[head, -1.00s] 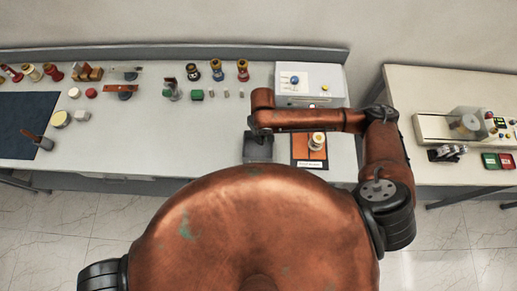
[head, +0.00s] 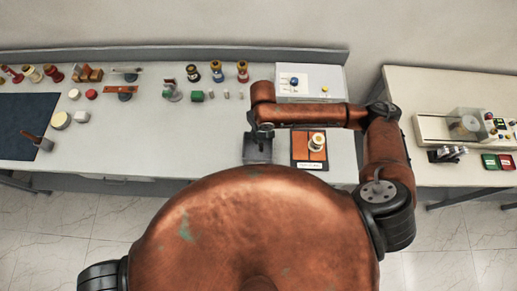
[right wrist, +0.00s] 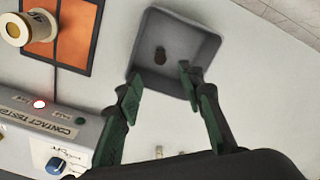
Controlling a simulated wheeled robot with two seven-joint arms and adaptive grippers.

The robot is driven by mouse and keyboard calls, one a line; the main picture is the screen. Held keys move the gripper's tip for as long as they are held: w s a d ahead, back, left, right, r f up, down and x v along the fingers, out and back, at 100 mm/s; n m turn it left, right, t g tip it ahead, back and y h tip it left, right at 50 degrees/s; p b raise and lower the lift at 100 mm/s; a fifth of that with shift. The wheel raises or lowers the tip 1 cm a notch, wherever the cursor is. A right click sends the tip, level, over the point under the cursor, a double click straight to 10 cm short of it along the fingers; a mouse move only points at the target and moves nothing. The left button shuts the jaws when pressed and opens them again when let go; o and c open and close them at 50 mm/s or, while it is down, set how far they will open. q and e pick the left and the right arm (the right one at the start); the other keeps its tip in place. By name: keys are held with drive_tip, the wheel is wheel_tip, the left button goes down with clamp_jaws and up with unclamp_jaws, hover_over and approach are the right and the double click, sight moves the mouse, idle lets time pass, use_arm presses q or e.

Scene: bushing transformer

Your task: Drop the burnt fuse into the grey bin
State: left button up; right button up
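The grey bin (right wrist: 207,46) is a square, open-topped tray below my right gripper in the right wrist view. In the head view the bin (head: 257,158) is on the bench, partly hidden by the gripper. In the head view the right gripper (head: 258,137) is over the bin's back part. My left gripper is out of view.
A white spool-like part (head: 316,142) stands on an orange pad (head: 300,150) right of the bin. The contact tester box (head: 310,82) stands behind. Several small parts line the bench's back, and bare bench lies left of the bin.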

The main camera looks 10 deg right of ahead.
wheel_tip(320, 180, up, 8)
idle(0.7)
